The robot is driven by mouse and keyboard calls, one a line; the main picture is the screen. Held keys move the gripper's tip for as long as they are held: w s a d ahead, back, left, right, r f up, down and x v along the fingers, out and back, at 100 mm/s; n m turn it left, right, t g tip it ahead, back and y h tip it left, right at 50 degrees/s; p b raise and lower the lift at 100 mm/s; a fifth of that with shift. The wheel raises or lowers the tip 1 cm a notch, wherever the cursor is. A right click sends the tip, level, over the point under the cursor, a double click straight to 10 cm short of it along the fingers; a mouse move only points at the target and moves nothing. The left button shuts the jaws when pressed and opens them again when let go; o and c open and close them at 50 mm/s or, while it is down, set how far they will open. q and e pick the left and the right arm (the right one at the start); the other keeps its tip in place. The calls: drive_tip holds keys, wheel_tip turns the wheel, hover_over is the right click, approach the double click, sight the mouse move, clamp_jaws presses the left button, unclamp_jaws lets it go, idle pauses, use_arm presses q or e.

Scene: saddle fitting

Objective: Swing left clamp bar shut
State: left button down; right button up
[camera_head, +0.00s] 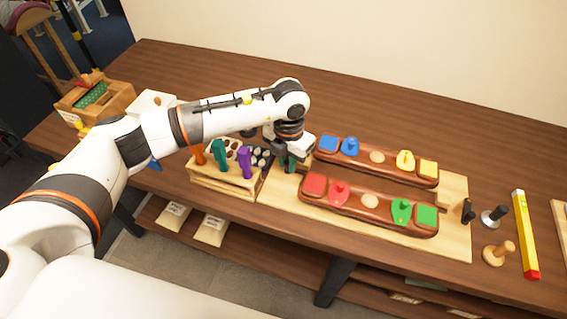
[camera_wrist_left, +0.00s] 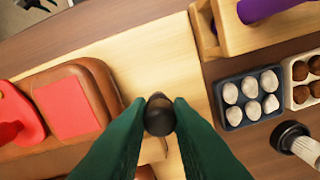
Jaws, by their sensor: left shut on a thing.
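My left gripper (camera_head: 289,164) is at the left end of the pale wooden board (camera_head: 277,186), beside the two brown rails. In the left wrist view its green fingers (camera_wrist_left: 160,122) are shut on a dark round knob (camera_wrist_left: 159,112), which appears to be the left clamp bar's handle. The bar itself is mostly hidden under the fingers, so its angle cannot be told. The near brown rail (camera_head: 370,208) carries red and green blocks; the far brown rail (camera_head: 376,168) carries blue and yellow ones. A black knob (camera_head: 467,210) stands at the board's right end.
A wooden tool rack (camera_head: 225,181) with coloured handles stands close left of my gripper. A dark tray of pale pieces (camera_wrist_left: 250,97) lies beside the board. Stamp-like tools (camera_head: 494,218) and a yellow bar (camera_head: 525,234) lie on the right. The table behind the rails is clear.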

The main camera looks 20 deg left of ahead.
use_arm(q)
drive_tip(key=n+b, duration=0.1)
drive_tip(key=n, duration=0.1)
drive_tip(key=w+d+n+b, duration=0.1)
drive_tip(key=shift+d+f+n, duration=0.15)
drive_tip(key=shift+d+n, duration=0.15)
drive_tip(key=shift+n, duration=0.1)
drive_tip(key=n+b, duration=0.1)
drive_tip(key=w+d+n+b, duration=0.1)
drive_tip(key=n, duration=0.1)
drive_tip(key=shift+w+n, duration=0.25)
drive_tip(key=shift+n, duration=0.05)
drive_tip(key=n, duration=0.1)
drive_tip(key=w+n+b, duration=0.1)
drive_tip(key=n, duration=0.1)
drive_tip(key=shift+w+d, duration=0.2)
drive_tip(key=shift+d, duration=0.05)
drive_tip(key=shift+w+n+b, duration=0.5)
drive_tip(key=shift+n, duration=0.6)
drive_tip(key=shift+r, duration=0.2)
drive_tip(key=c, duration=1.3)
unclamp_jaws()
drive_tip(key=shift+r, duration=0.1)
wheel_tip(320, 180, up, 12)
drive_tip(key=b, duration=0.2)
drive_tip(key=shift+b, duration=0.3)
